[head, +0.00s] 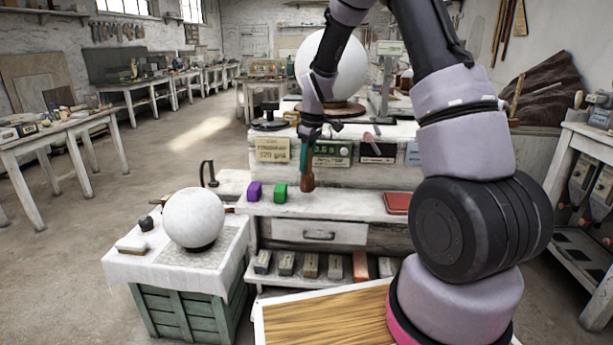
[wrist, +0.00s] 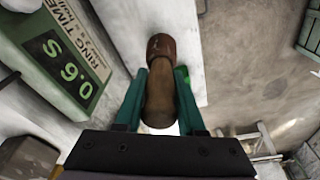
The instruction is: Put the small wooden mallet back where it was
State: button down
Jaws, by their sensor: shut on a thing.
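The small wooden mallet (head: 306,180) is a brown, rounded wooden piece hanging below my gripper (head: 308,158) over the white ledge of the bench (head: 345,207). In the wrist view the mallet (wrist: 160,50) lies between the two teal fingers of my gripper (wrist: 160,100), which is shut on it. Its thick dark end points away from the wrist. I cannot tell whether the lower end touches the ledge. The part between the fingers is partly hidden in the head view.
A white sphere (head: 193,217) stands on the cloth-covered crate at left.

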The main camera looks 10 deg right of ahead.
aim_at(306, 172)
jog(key=shift+f, duration=1.9)
jog(key=shift+f, duration=0.15)
jog(key=c, duration=0.5)
grip_release()
